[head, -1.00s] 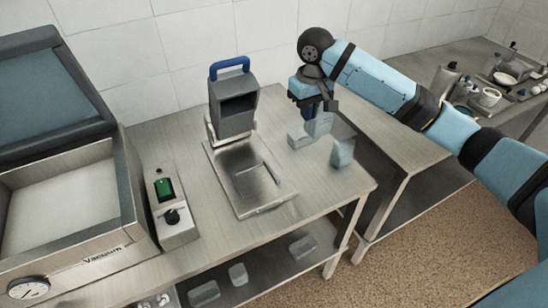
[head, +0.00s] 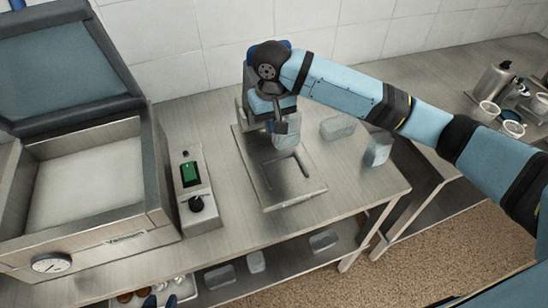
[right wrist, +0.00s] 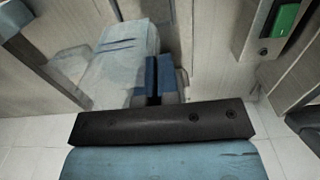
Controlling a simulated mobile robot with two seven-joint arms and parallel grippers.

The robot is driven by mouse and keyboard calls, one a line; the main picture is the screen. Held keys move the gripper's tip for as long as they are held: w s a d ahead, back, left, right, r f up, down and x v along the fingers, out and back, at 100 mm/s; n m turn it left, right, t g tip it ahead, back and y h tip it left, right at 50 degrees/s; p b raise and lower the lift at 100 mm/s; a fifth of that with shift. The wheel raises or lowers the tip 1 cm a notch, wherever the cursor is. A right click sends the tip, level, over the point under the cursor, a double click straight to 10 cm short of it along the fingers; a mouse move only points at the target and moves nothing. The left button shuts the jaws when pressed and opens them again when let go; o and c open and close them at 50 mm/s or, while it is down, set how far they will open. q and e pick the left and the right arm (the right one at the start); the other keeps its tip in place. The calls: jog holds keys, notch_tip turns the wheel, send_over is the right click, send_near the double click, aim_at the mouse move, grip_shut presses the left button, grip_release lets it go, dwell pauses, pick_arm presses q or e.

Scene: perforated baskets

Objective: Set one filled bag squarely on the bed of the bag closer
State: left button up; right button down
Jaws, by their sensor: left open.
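The bag closer stands on the bench, its head mostly hidden behind my right arm. Its flat metal bed (head: 305,190) reaches toward the front. My right gripper (head: 283,119) is shut on a pale translucent filled bag (head: 288,138), held over the rear part of the bed. In the right wrist view the bag (right wrist: 122,52) shows beside the blue fingers (right wrist: 160,80); I cannot tell if it touches the bed. Two more filled bags (head: 337,127) (head: 378,149) rest on the bench to the right.
A vacuum machine (head: 85,250) with its lid up stands at left. A control box (head: 191,190) with a green switch sits between it and the closer. Several grey blocks lie on the shelf (head: 275,265) below. Bottles and bowls (head: 490,110) stand at the far right.

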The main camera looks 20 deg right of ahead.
notch_tip(320, 180, down, 13)
jog(key=shift+r+p, duration=0.1)
jog(key=shift+p, duration=0.25)
jog(key=c, duration=1.4)
grip_release()
jog(key=shift+f, duration=0.2)
jog(key=shift+o, duration=0.2)
notch_tip(320, 180, up, 12)
jog(key=shift+r+b, duration=0.2)
jog(key=shift+b, duration=0.35)
